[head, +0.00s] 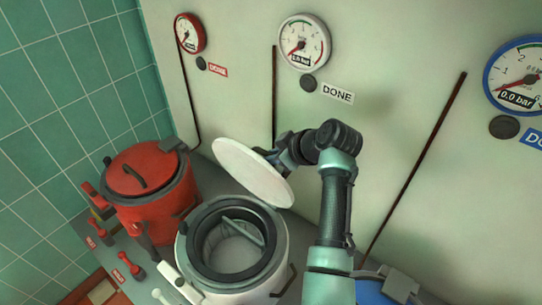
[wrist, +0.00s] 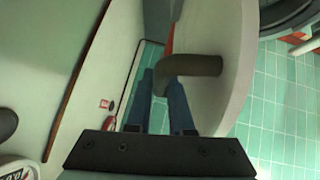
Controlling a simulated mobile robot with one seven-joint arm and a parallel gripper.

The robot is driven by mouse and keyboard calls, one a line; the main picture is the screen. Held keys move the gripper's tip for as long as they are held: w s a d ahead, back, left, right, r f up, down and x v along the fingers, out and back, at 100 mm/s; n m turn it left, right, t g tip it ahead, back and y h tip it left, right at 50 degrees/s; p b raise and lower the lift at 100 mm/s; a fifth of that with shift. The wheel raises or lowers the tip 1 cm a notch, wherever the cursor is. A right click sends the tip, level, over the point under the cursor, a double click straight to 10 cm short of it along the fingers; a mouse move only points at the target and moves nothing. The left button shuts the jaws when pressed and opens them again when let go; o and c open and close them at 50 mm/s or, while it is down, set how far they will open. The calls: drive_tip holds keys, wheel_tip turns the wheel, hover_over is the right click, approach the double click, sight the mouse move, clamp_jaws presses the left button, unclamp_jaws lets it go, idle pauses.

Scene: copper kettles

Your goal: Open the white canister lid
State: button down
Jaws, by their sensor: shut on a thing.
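The white canister (head: 234,252) stands open in the head view, with a dark ring around its mouth and a divider visible inside. Its white lid (head: 253,172) is raised and steeply tilted above the back of the mouth. The lid's plain face is toward the head camera. In the wrist view, the lid (wrist: 232,60) fills the right of centre. Its dark bent handle (wrist: 205,66) lies between the blue fingers of my gripper (wrist: 160,78), which is shut on it. In the head view the fingers are hidden behind the lid.
A red canister (head: 150,195) with its lid on stands to the left. A blue canister (head: 372,292) is partly hidden by my arm at the bottom right. The wall behind carries a red gauge (head: 190,33), a white gauge (head: 303,43) and a blue gauge (head: 518,76).

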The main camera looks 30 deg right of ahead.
drive_tip(key=c, duration=0.8)
unclamp_jaws()
